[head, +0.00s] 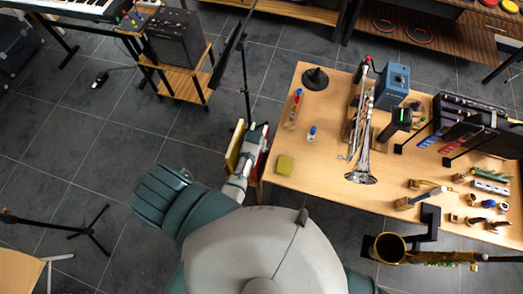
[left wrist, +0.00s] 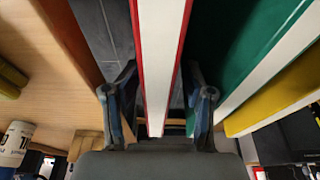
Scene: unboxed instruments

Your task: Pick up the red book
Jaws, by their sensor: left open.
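The red book (left wrist: 160,60) stands on edge in the left wrist view, with white pages between red covers. My left gripper (left wrist: 160,105) is open, with one finger on each side of the red book. Small gaps show between the fingers and the covers. In the head view my left gripper (head: 245,160) is among the books, partly hidden by them. My right gripper is out of view.
A green book (left wrist: 245,50) and a yellow book (left wrist: 275,105) stand right of the red one in the left wrist view. The wooden table (head: 315,180) is close on the other side. It bears a trumpet (head: 361,150), a blue box (head: 392,85) and a yellow block (head: 284,165).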

